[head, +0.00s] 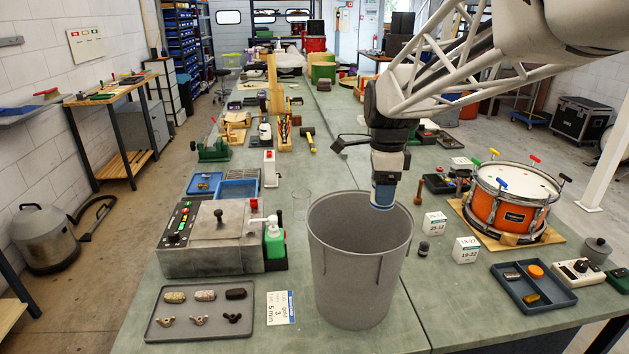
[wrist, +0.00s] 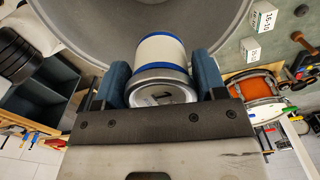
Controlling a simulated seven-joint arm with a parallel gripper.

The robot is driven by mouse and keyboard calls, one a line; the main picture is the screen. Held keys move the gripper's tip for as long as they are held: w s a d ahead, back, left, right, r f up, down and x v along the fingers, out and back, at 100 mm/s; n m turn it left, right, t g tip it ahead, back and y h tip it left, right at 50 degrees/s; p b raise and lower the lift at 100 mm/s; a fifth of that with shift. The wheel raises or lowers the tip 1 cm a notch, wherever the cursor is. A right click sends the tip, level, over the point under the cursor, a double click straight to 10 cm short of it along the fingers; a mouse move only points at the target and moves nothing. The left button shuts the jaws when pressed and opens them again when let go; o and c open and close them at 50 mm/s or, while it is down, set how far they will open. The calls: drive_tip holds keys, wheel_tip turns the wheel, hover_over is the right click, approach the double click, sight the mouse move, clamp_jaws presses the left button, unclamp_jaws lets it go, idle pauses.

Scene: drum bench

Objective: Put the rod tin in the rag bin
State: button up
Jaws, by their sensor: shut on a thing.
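The rag bin (head: 352,270) is a large grey open-topped bin standing on the bench, in the middle of the head view. My gripper (head: 384,196) is above the right part of the bin's opening, pointing down. In the wrist view, my gripper (wrist: 162,80) is shut on the rod tin (wrist: 160,52), a white cylinder with blue bands and a metal end. The tin also shows in the head view (head: 383,194), low between the fingers at about rim height. The bin's curved grey wall (wrist: 75,20) lies beyond the tin in the wrist view. The bin's floor is mostly hidden.
A grey machine with a green bottle (head: 274,245) stands left of the bin. A tray of small parts (head: 200,312) lies in front of it. White boxes (head: 466,249), an orange drum (head: 503,205) and a blue-grey tray (head: 533,286) are to the right.

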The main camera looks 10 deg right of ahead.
wheel_tip(320, 180, down, 11)
idle(0.3)
drive_tip(key=shift+w, duration=0.1)
wheel_tip(320, 180, down, 14)
idle(0.8)
drive_tip(key=shift+f, duration=1.95)
drive_tip(key=shift+f, duration=0.1)
drive_tip(key=o, duration=1)
